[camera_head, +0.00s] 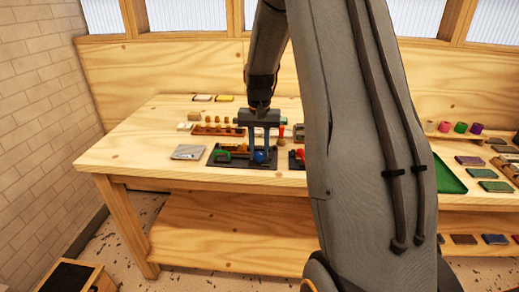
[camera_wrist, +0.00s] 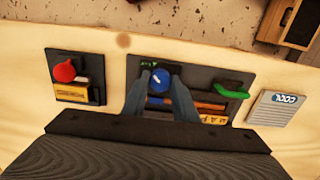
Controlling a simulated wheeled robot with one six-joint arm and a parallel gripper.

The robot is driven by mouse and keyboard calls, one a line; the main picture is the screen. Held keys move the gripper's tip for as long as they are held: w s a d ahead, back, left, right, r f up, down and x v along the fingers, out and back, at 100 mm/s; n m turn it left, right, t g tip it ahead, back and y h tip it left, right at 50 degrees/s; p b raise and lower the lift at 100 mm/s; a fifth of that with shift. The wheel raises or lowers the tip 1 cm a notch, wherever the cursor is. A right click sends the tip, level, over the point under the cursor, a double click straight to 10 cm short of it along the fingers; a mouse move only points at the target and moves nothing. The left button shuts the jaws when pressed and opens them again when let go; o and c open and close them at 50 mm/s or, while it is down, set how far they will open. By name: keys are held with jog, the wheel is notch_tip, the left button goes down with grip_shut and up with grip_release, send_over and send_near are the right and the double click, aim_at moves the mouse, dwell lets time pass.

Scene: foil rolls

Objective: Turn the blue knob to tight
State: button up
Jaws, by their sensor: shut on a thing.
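The blue knob (camera_wrist: 160,80) sits on a dark panel (camera_wrist: 206,71) and has a pale pointer line on its face. In the head view the knob (camera_head: 260,156) shows at the front of the panel on the wooden table. My gripper (camera_wrist: 160,84) reaches down over the panel, with its two fingers shut on the knob from both sides. In the head view my gripper (camera_head: 259,150) stands upright above the panel. The panel's markings around the knob are too small to read, and the fingers hide part of them.
A green handle (camera_wrist: 231,90) is on the same panel. A separate panel with a red knob (camera_wrist: 64,73) lies beside it. A grey card reading "COOL" (camera_wrist: 275,108) lies on the other side. A rack of small pegs (camera_head: 215,129) stands behind. The table (camera_head: 125,150) is bare at far left.

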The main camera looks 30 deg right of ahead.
aim_at(259, 153)
jog(key=shift+m, duration=1.6)
jog(key=o, duration=1.1)
jog(key=shift+c, duration=0.2)
jog(key=shift+r, duration=0.15)
notch_tip(259, 153, up, 8)
jog(key=shift+f+b, duration=0.2)
jog(key=shift+b, duration=0.5)
